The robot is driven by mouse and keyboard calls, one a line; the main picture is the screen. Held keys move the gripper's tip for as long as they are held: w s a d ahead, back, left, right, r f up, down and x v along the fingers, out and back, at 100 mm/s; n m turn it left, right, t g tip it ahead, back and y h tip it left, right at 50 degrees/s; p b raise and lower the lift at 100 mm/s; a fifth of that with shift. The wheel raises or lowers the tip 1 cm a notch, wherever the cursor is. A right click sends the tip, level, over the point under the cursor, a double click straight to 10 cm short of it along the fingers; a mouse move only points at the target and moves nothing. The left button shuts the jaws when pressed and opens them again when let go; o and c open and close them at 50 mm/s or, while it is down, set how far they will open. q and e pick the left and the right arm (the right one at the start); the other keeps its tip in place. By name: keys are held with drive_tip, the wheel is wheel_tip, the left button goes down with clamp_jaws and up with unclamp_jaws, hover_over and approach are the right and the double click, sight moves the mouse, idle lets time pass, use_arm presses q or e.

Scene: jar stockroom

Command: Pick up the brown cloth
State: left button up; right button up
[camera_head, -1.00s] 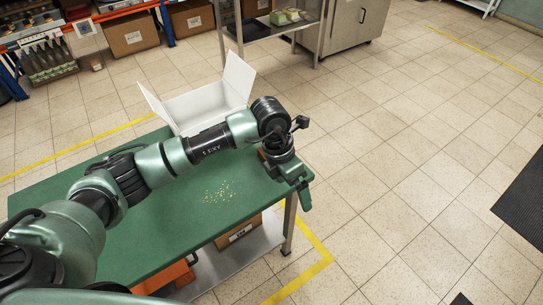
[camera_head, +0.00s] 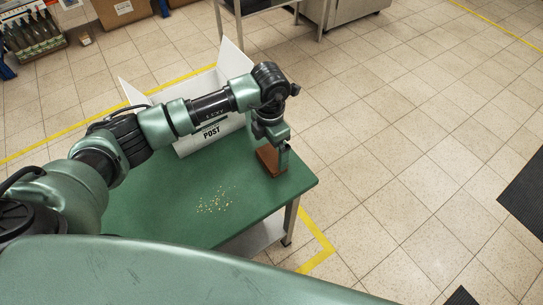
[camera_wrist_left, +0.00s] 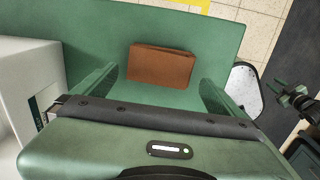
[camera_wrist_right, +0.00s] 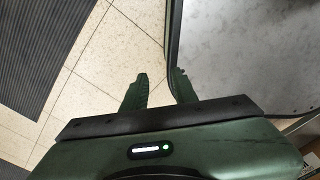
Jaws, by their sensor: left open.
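The brown cloth (camera_head: 266,161) lies folded in a flat rectangle on the green table (camera_head: 150,205), near its right-hand edge. In the left wrist view the cloth (camera_wrist_left: 160,67) lies ahead, between the lines of the two fingers. My left gripper (camera_head: 277,155) points down over it in the head view and hides part of it. In the left wrist view this gripper (camera_wrist_left: 159,80) is open and empty, with a finger to each side of the cloth.
An open white box (camera_head: 190,145) marked POST stands on the table behind my left arm. Small crumbs (camera_head: 214,200) are scattered on the table's middle. A metal shelf (camera_head: 268,8) and a bottle crate (camera_head: 36,44) stand farther back.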

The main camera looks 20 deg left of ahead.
sight(271, 157)
use_arm(q)
drive_tip(key=f, duration=0.2)
drive_tip(key=shift+d+f+p, duration=0.2)
drive_tip(key=shift+f+p, duration=0.2)
drive_tip(key=shift+w+f, duration=0.1)
drive_tip(key=shift+f, duration=0.8)
drive_tip(key=c, duration=1.2)
use_arm(e)
drive_tip(key=shift+w+d+r, duration=0.15)
drive_tip(key=shift+w+r, duration=0.35)
drive_tip(key=shift+r, duration=0.1)
use_arm(q)
drive_tip(key=shift+r, duration=0.1)
use_arm(e)
drive_tip(key=shift+s, duration=0.1)
